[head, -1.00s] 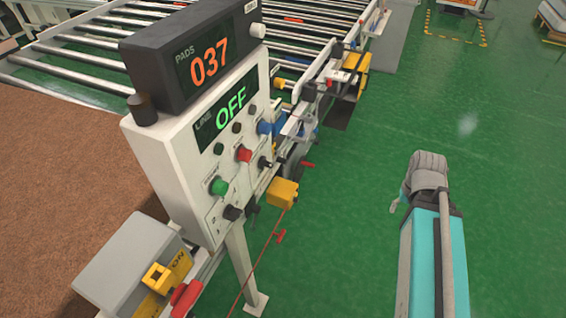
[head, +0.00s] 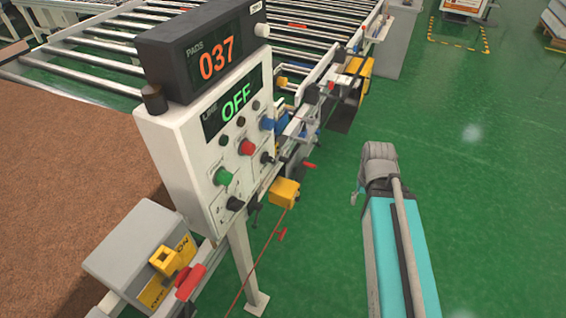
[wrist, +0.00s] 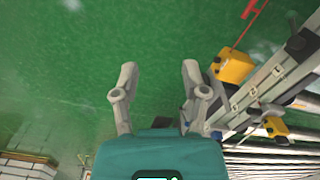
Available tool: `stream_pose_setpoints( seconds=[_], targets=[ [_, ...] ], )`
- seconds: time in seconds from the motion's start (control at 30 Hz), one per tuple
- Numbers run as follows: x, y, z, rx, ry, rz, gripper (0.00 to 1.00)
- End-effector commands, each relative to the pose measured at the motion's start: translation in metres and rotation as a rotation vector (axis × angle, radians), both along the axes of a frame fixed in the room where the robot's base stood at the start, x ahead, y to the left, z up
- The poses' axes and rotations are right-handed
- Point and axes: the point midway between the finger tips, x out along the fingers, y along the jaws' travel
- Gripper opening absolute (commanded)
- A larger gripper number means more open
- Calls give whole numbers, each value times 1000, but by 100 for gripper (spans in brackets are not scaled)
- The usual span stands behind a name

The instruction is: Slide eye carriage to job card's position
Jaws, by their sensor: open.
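My gripper (wrist: 159,72) is open and empty in the wrist view, its two fingers apart over bare green floor. In the head view only my arm shows; the fingers are hidden. Right of the gripper in the wrist view runs a pale rail (wrist: 262,90) with small dark marks. A small yellow block (wrist: 275,127) sits beside this rail, apart from the fingers; I cannot tell whether it is the eye carriage. In the head view, yellow and black parts (head: 366,80) sit by the conveyor's side. I cannot make out a job card.
A control panel (head: 200,150) reads LINE OFF, with PADS 037 above. A yellow box (head: 285,192) with a red cord hangs beside it; the box also shows in the wrist view (wrist: 234,66). A roller conveyor (head: 100,56) lies behind. Green floor at right is clear.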

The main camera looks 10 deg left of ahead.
Motion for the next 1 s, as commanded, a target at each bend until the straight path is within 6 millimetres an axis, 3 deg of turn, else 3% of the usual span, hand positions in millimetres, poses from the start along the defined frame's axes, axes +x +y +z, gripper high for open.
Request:
stream_pose_setpoints(
  seconds=[0.3,0.4,0.57,1.0],
  targets=[
    [0,0,0,0,0,0,57],
    [0,0,-1,1,0,1,68],
    [4,4,-7,24,-4,18,68],
    [44,56,-65,310,-94,248,68]
  ],
)
